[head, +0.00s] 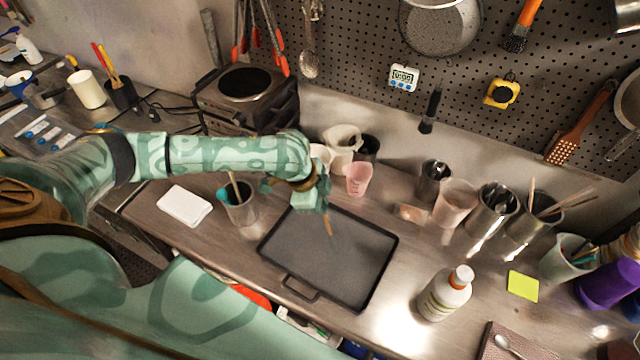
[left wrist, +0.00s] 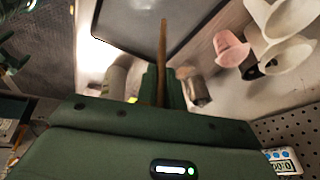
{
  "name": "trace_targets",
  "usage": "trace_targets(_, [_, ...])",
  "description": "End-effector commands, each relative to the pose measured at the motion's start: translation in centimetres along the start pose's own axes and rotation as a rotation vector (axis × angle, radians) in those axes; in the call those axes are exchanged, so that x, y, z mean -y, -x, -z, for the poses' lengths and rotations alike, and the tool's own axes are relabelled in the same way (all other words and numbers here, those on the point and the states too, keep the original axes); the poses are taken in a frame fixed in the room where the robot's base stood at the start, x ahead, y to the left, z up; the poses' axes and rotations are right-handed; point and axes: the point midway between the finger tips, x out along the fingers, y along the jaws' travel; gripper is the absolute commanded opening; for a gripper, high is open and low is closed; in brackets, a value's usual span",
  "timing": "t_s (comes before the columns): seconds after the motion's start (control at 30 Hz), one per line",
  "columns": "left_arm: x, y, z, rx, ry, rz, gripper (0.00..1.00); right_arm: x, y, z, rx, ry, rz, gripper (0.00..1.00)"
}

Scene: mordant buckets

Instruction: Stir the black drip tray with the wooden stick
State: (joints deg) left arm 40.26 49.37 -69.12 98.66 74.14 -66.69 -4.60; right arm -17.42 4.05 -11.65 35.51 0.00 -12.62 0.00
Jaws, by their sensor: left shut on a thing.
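The black drip tray (head: 335,268) lies flat on the steel counter in the middle of the head view; part of it shows at the top of the left wrist view (left wrist: 140,30). My left gripper (head: 322,205) is over the tray's far edge, shut on the wooden stick (head: 328,226). The stick points down toward the tray, and in the left wrist view the stick (left wrist: 162,50) reaches out from between the fingers over the tray. I cannot tell whether its tip touches the tray floor. My right gripper does not show.
A metal cup (head: 240,212) with sticks stands left of the tray. A pink cup (head: 359,180) and white cups (head: 343,140) stand behind it. A white bottle (head: 445,294) stands to the right, with several metal cups (head: 495,206) farther back. A white card (head: 185,205) lies at left.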

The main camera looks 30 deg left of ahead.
Motion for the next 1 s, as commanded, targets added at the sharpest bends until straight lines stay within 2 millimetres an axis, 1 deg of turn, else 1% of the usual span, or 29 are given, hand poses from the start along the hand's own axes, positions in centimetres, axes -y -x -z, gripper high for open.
trace_targets(0.03, [0.1,0.2,-0.1,-0.009,-0.017,-0.006,0.0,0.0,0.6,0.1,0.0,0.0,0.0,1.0])
trace_targets(0.1, [0.1,0.0,-0.3,-0.017,-0.04,-0.011,0.0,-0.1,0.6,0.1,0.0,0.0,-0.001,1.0])
trace_targets(0.27, [0.0,-0.6,-0.5,-0.022,-0.053,-0.012,0.0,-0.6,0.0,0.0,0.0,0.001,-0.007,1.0])
trace_targets(0.47, [-0.3,-1.9,-1.1,-0.021,-0.053,-0.012,0.0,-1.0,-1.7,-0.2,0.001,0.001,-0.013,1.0])
trace_targets(0.8, [-1.2,-4.9,-2.5,-0.021,-0.054,-0.012,0.0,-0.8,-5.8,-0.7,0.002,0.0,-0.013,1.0])
trace_targets(0.87, [-1.2,-5.3,-2.5,-0.021,-0.053,-0.013,0.0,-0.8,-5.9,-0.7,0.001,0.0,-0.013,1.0])
trace_targets(1.0, [-1.2,-6.8,-2.7,-0.021,-0.051,-0.013,0.0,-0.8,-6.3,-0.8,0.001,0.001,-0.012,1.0])
